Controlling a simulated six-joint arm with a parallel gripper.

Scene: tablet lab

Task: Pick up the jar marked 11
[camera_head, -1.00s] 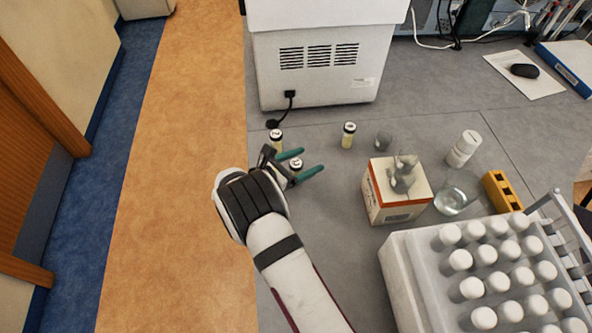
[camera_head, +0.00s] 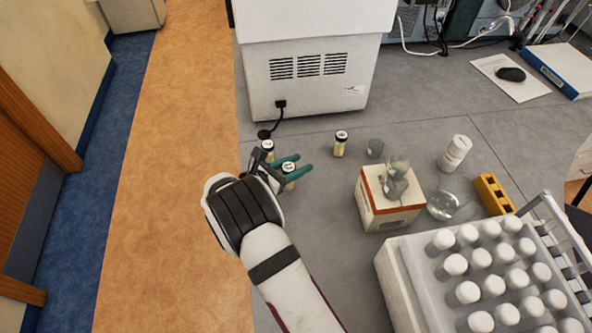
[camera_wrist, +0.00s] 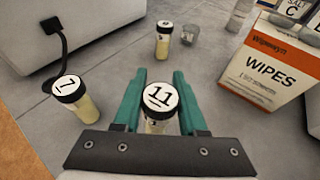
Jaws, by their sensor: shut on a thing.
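The jar marked 11 (camera_wrist: 159,98) has a black-rimmed white lid and a pale yellow body. It stands upright between the green fingers of my gripper (camera_wrist: 158,88) in the wrist view. In the head view the jar (camera_head: 289,168) shows between the fingertips of my gripper (camera_head: 292,167). My gripper is shut on it. The lower part of the jar is hidden by my gripper. I cannot tell whether its base touches the bench.
A jar marked 7 (camera_wrist: 70,95) stands close on the left. Another similar jar (camera_head: 340,144) stands farther back, beside a small glass beaker (camera_head: 375,148). A wipes box (camera_head: 383,212) stands to the right. A white machine (camera_head: 305,75) is behind. The bench's left edge is near.

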